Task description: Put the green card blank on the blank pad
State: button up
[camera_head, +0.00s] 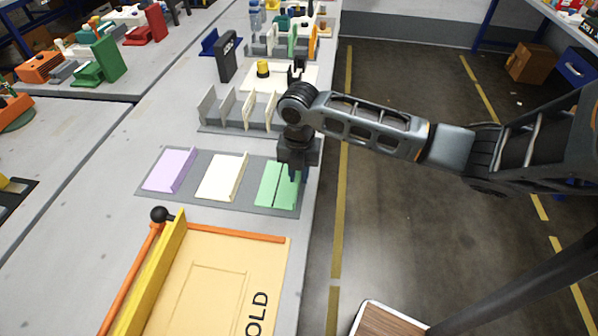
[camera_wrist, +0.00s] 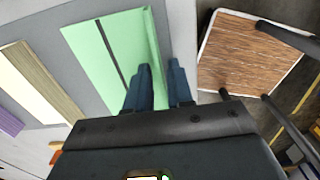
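The green card blank (camera_head: 268,184) lies on a grey mat at the near edge of the bench, with a dark line running along it. It also shows in the wrist view (camera_wrist: 85,57). My gripper (camera_head: 296,178) points down at its right part. In the wrist view my gripper's fingers (camera_wrist: 160,72) are apart, one on each side of the card's right edge as seen from above. I cannot tell whether they touch it. I cannot tell for sure which thing is the blank pad; a tan board (camera_head: 240,265) lettered "OLD" bears a rectangular outline.
A cream blank (camera_head: 221,177) and a purple blank (camera_head: 170,169) lie left of the green one on the grey mat (camera_head: 207,202). An orange bar, yellow bar and black knob (camera_head: 159,214) border the tan board. A slotted rack (camera_head: 240,110) stands behind the mat.

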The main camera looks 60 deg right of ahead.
jog(key=shift+o, duration=0.4)
jog(key=shift+r, duration=0.1)
jog(key=shift+r, duration=0.2)
notch_tip(320, 180, up, 12)
jog(key=b, duration=0.1)
jog(key=shift+f, duration=0.15)
